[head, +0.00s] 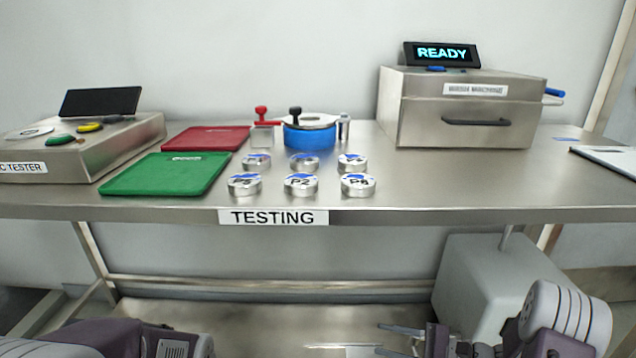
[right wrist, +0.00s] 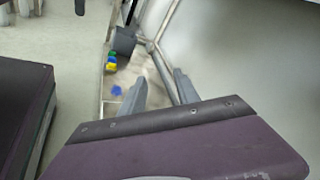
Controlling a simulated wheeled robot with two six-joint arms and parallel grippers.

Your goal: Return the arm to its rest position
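My right gripper (head: 380,340) is low at the bottom edge of the head view, in front of the steel table (head: 420,200) and below its top. Its two fingers are apart with nothing between them, and they also show spread and empty in the right wrist view (right wrist: 160,77). My left arm (head: 150,342) shows only in part at the bottom left of the head view. Its gripper fingers are out of the picture.
The table bears a green tray (head: 165,175), a red tray (head: 205,138), several small round tins (head: 301,185), a blue round device (head: 310,136), a tester (head: 80,145) and a steel box (head: 460,105) with a READY display. A grey block (head: 490,285) stands below at right.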

